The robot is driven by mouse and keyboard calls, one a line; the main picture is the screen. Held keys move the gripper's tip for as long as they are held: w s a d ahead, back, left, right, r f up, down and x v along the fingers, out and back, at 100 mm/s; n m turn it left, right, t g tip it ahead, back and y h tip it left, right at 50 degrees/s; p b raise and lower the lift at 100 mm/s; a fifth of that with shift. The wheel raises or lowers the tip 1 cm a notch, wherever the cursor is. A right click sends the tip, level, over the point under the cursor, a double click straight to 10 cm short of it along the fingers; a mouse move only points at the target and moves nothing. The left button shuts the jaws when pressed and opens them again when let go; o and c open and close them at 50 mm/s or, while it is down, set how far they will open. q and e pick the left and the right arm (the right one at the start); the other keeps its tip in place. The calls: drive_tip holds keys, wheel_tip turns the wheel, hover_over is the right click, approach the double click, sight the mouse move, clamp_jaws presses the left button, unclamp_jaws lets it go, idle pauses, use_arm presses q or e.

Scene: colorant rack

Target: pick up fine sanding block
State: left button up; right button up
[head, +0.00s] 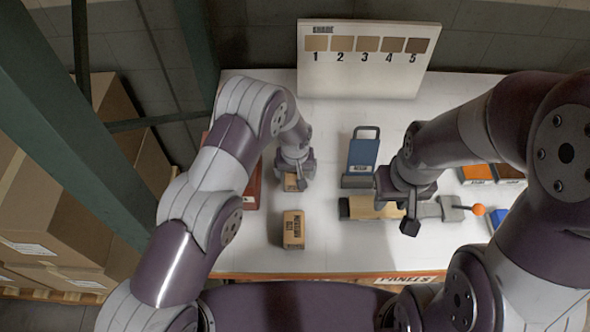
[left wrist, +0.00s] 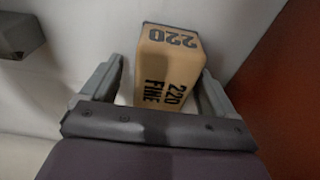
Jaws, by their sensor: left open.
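The fine sanding block (left wrist: 167,80) is a tan block marked "220 FINE". In the left wrist view it lies between the two fingers of my left gripper (left wrist: 162,70), which is open around it. In the head view, my left gripper (head: 296,172) is above the block (head: 291,184) and hides much of it.
A second tan block (head: 293,229) stands nearer the front of the white bench (head: 335,255). A blue item (head: 362,152) stands right of my left gripper. A dark red item (head: 251,188) is close on its left. A numbered shade board (head: 360,75) stands at the back.

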use_arm(q)
drive_tip(key=shift+w+a+f, duration=0.1)
drive_tip(key=shift+a+f, duration=0.05)
drive_tip(key=c, duration=1.1)
drive_tip(key=shift+o, duration=0.2)
drive_tip(key=shift+r+b, duration=0.35)
drive_tip(key=shift+r, duration=0.15)
wheel_tip(320, 180, up, 8)
drive_tip(key=b, duration=0.2)
drive_tip(key=shift+r+b, duration=0.25)
drive_tip(key=shift+b, duration=0.15)
drive_tip(key=shift+r, duration=0.35)
